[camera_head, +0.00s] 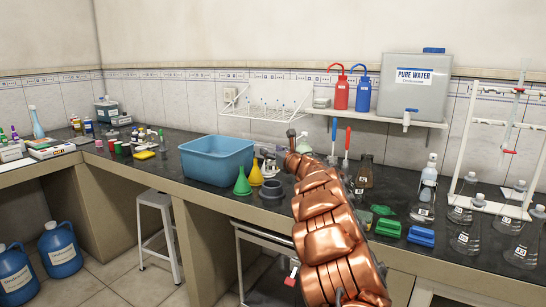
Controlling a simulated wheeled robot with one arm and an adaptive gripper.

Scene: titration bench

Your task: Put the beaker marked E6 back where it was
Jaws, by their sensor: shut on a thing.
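My copper-coloured arm reaches across the bench, and my gripper (272,153) is at its far end, just right of the blue basin. The gripper is small in view and is shut on a pale, glassy vessel (268,169), which looks like the beaker. No E6 mark can be read on it, and the arm hides part of that area. I cannot tell whether the vessel touches the bench top.
The blue basin (216,160) stands left of the gripper. Several labelled flasks (466,236) and a white stand (473,120) crowd the right. Dark bench (205,192) is bare before the basin.

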